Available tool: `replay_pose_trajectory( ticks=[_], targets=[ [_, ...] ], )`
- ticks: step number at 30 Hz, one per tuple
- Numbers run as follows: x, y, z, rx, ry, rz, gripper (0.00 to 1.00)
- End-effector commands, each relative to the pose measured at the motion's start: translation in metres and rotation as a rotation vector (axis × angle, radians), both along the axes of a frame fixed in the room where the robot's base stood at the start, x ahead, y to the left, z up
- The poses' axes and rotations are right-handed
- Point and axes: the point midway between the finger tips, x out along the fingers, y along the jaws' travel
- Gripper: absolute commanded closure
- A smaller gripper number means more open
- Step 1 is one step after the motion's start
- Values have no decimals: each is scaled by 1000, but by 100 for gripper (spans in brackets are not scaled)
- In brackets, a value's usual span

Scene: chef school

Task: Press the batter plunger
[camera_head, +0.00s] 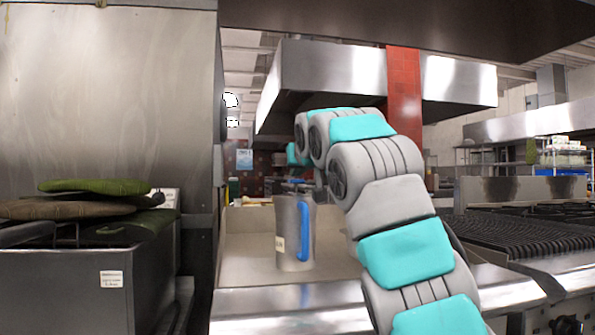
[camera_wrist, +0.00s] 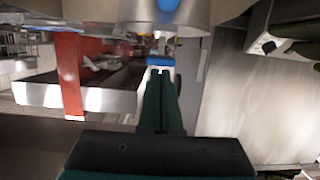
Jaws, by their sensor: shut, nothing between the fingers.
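The batter dispenser, a grey metal jug-like cylinder (camera_head: 288,240) with a blue handle (camera_head: 304,232), stands upright on the steel worktop in the head view. Its top, where a plunger would be, is small and dark, and I cannot make out its shape. In the wrist view, which looks upside down, part of a metal cylinder with a blue patch (camera_wrist: 195,15) shows at the top edge. My gripper (camera_wrist: 160,75) is shut, its dark green fingers together and empty. A small blue piece (camera_wrist: 160,59) shows just past the fingertips; I cannot tell whether they touch.
A grill (camera_head: 525,230) stands at the right. A metal unit (camera_head: 65,290) with green and brown pads (camera_head: 95,187) on it stands at the left, beside a tall steel panel (camera_head: 110,90). A steel hood (camera_head: 330,75) hangs behind. Worktop is clear around the dispenser.

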Motion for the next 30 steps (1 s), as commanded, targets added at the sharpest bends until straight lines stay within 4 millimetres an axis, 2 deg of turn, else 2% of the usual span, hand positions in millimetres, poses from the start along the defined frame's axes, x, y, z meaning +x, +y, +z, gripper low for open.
replay_pose_trajectory(
  ticks=[5, 13, 26, 30],
  targets=[
    [0, 0, -2, 0, 0, 0, 100],
    [-1, 0, -24, -1, 1, 1, 100],
    [0, 1, -21, -2, 4, 1, 100],
    [-2, 1, -13, -2, 3, 1, 100]
  ],
)
